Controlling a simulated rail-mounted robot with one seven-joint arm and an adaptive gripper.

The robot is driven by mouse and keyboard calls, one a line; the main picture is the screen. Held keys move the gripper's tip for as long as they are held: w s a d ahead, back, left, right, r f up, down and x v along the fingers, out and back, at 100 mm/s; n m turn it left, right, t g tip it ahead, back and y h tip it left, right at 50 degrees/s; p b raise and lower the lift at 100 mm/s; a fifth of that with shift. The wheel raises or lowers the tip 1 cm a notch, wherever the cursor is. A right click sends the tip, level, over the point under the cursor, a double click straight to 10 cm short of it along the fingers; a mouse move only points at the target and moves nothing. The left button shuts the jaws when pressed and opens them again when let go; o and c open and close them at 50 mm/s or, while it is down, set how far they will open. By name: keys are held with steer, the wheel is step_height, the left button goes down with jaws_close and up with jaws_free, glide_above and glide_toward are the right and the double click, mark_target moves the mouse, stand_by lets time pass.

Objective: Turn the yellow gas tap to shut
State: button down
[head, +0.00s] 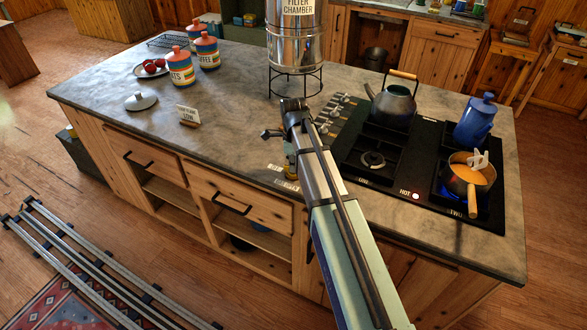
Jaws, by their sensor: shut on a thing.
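My gripper (291,162) reaches down over the front edge of the counter, left of the stove. It is shut on the yellow gas tap (291,174), of which only a small bit of yellow shows at the fingertips. My gripper and arm hide most of the tap, so I cannot tell which way its handle points. Small pale labels (275,168) sit beside it. The black gas stove (420,180) is on the counter to the right, with a blue flame under the saucepan (468,178) of orange food.
A dark kettle (391,106) and a blue coffee pot (475,120) stand on the stove. A steel water filter (296,40) on a wire stand is behind my gripper. Striped canisters (180,70), a grey lid (140,101) and a small sign (188,115) stand left. The counter's middle left is clear.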

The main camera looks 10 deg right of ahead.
steer(key=shift+s+m, duration=0.1)
steer(key=shift+m, duration=1.2)
steer(key=shift+m, duration=0.4)
steer(key=c, duration=1.2)
jaws_free()
